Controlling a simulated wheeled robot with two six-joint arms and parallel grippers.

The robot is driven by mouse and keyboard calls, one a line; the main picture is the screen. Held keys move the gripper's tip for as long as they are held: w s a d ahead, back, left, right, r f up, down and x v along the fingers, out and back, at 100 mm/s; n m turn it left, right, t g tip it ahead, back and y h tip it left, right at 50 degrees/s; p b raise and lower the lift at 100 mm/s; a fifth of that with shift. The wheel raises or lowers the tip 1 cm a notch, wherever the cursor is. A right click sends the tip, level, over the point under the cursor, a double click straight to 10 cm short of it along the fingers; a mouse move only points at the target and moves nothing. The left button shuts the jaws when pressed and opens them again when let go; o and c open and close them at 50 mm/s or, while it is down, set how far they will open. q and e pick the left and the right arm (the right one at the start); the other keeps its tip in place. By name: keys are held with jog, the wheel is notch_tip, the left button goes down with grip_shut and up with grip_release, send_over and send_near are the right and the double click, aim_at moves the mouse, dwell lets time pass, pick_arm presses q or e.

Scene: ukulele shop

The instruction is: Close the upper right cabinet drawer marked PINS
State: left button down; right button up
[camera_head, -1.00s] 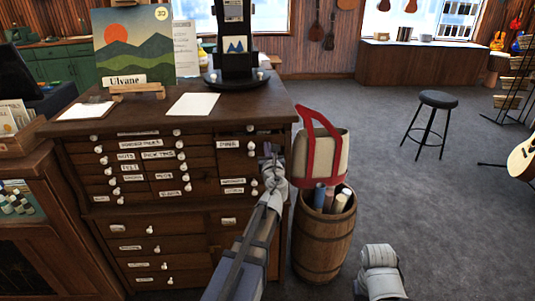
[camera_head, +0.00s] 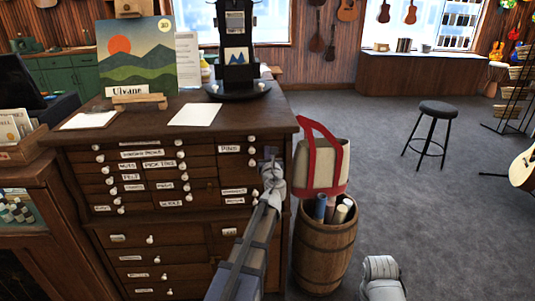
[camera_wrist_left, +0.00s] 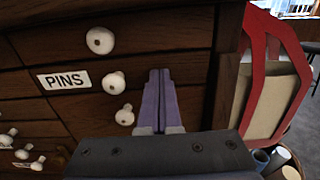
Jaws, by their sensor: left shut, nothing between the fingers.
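The drawer marked PINS (camera_head: 230,149) is at the upper right of the dark wooden cabinet (camera_head: 110,230). Its face looks about flush with the drawers around it. Its label also shows in the left wrist view (camera_wrist_left: 63,79), with white knobs to its right. My left gripper (camera_head: 270,154) is shut and empty, at the right end of the drawer fronts. In the left wrist view its fingers (camera_wrist_left: 158,100) point at the drawer face, right of the knobs; I cannot tell whether they touch it. A grey part of my right arm shows at the bottom, without its fingers.
A barrel (camera_head: 322,245) with paper rolls and a red-handled tote bag (camera_head: 320,160) stand close to the cabinet's right side. A picture, papers and a dark stand (camera_head: 236,60) are on the cabinet top. The floor to the right is open around a stool (camera_head: 437,110).

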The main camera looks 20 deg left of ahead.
pick_arm(q)
jog(key=shift+w+a+r, duration=0.15)
jog(key=shift+w+a, duration=0.05)
jog(key=shift+w, duration=0.15)
jog(key=v, duration=1.4)
jog(key=shift+s+d, duration=0.25)
jog(key=shift+s, duration=0.05)
jog(key=s+d+f+n+g+h, duration=0.1)
jog(key=s+d+f+n+g, duration=0.3)
jog(key=f+n, duration=0.35)
jog(key=s+d+f+n+g+h, duration=0.1)
jog(key=s+d+f+n+g, duration=0.4)
jog(key=n, duration=0.4)
jog(key=s+d+f+n+g+h, duration=0.3)
jog(key=s+d+f+n, duration=0.2)
jog(key=s+d, duration=0.25)
jog(key=s+d+f+n+g+h, duration=0.3)
jog(key=s+d+f+n+g, duration=0.15)
jog(key=s+d, duration=0.35)
notch_tip(320, 180, up, 15)
jog(key=w+d+p, duration=0.1)
jog(key=p, duration=1.4)
jog(key=shift+w+r+t, duration=0.15)
jog(key=shift+t, duration=0.3)
